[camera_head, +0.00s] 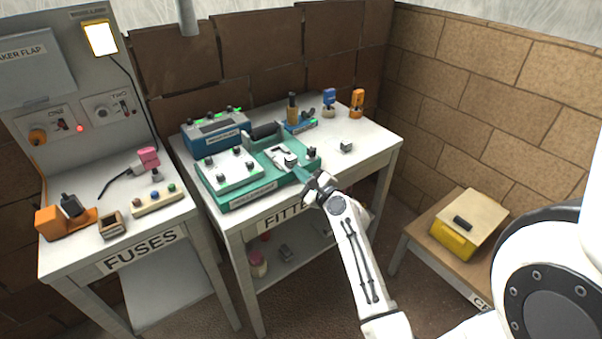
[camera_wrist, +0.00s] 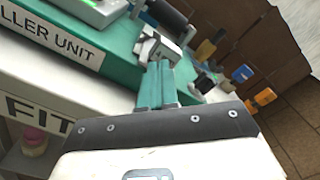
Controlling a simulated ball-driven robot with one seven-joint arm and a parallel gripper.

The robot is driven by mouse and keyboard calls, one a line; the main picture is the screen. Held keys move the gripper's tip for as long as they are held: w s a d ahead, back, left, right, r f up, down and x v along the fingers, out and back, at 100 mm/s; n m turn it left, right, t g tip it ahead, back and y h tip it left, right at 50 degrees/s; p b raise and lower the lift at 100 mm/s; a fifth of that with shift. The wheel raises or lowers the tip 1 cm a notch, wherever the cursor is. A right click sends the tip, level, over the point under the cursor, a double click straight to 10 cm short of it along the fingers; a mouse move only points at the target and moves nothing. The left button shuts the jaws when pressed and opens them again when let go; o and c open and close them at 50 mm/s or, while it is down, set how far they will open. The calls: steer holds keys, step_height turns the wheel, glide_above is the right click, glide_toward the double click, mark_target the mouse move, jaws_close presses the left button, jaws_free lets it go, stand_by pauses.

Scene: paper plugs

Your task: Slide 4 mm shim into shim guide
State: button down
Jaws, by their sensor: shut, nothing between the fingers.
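My gripper (camera_head: 299,172) is over the front right part of the green roller unit (camera_head: 238,199) on the FITTE-labelled table. In the wrist view its two teal fingers (camera_wrist: 157,66) are together with nothing visible between them. Just beyond the fingertips sits a small grey-white block (camera_wrist: 158,47) with dark parts, on the green base; it also shows in the head view (camera_head: 289,159). It may be the shim guide, but I cannot be sure. Whether the tips touch it is unclear. I cannot pick out the 4 mm shim; it is too small or hidden.
A dark roller (camera_head: 265,130) lies behind the block. A white panel with knobs (camera_head: 232,172) is at the left. A blue unit (camera_head: 216,131), orange (camera_head: 357,103) and blue (camera_head: 329,97) items stand behind. A loose grey block (camera_head: 346,147) lies on the clearer right side.

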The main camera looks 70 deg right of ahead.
steer(key=shift+w+d, duration=0.1)
steer(key=shift+w, duration=0.2)
stand_by(0.4)
steer(key=shift+v, duration=2)
steer(key=shift+w+d+n+p, duration=0.35)
steer(key=shift+w+n+p, duration=0.25)
steer(key=shift+n, duration=0.95)
steer(key=shift+w+d+n+p, duration=0.4)
steer(key=shift+n+p, duration=0.45)
steer(key=shift+n, duration=0.65)
steer(key=shift+w+d+n+p, duration=0.25)
steer(key=shift+w+n+p, duration=0.35)
steer(key=shift+n, duration=0.95)
steer(key=shift+w+d, duration=0.15)
